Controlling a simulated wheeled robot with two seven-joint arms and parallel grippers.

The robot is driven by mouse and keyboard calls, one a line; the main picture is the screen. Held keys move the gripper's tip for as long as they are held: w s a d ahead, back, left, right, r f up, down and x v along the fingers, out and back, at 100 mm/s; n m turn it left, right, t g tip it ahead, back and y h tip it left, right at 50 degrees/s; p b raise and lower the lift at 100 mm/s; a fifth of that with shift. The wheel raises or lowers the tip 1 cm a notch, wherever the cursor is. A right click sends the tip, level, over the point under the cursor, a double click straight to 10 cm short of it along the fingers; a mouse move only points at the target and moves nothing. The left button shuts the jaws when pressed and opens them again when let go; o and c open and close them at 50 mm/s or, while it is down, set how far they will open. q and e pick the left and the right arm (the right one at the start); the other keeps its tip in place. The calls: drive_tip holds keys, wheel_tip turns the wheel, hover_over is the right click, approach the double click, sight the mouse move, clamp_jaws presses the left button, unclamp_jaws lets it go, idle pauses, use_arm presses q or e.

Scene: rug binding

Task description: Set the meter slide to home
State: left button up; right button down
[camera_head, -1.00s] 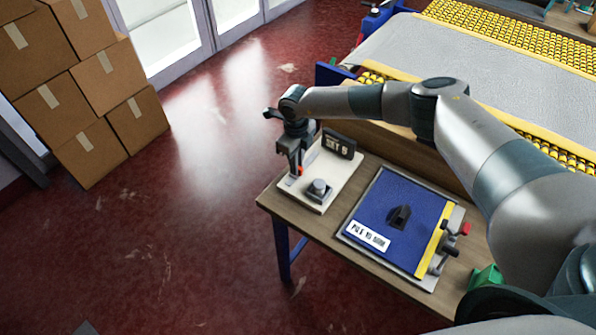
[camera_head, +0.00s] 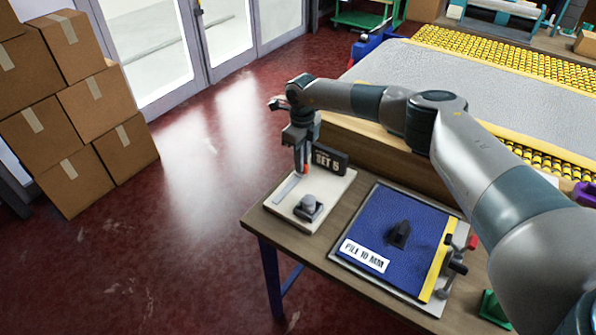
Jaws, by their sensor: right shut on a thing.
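The meter is a white board (camera_head: 330,196) at the left end of the wooden table, with a black display (camera_head: 331,160) reading "SET 5" and a grey knob on a dark base (camera_head: 309,206). A pale slide track (camera_head: 287,188) runs along its left side. My right gripper (camera_head: 303,169) points down over the far end of the track. It is shut on a small red-orange piece, the slide handle (camera_head: 305,170), mostly hidden by the fingers. My left gripper is not in view.
A blue panel (camera_head: 378,225) with a black block (camera_head: 399,234), a label "PILE 10 MM" (camera_head: 364,256) and a yellow strip lies right of the meter. A green object (camera_head: 493,308) is at the table's right. Cardboard boxes (camera_head: 62,120) stand on the floor at left.

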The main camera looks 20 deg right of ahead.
drive_tip(key=shift+w+d+r, duration=0.15)
drive_tip(key=shift+r, duration=0.05)
drive_tip(key=c, duration=1.8)
unclamp_jaws()
drive_tip(key=shift+o, duration=0.2)
drive_tip(key=shift+d+f, duration=0.1)
drive_tip(key=shift+f, duration=0.05)
drive_tip(key=shift+r, duration=0.45)
wheel_tip(320, 180, up, 3)
drive_tip(key=shift+r+b, duration=0.1)
drive_tip(key=shift+b, duration=0.55)
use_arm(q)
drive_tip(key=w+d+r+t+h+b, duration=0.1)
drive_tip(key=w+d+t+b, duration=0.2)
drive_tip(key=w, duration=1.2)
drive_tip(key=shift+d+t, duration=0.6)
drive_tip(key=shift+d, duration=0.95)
use_arm(e)
wheel_tip(320, 180, up, 13)
drive_tip(key=shift+r, duration=0.15)
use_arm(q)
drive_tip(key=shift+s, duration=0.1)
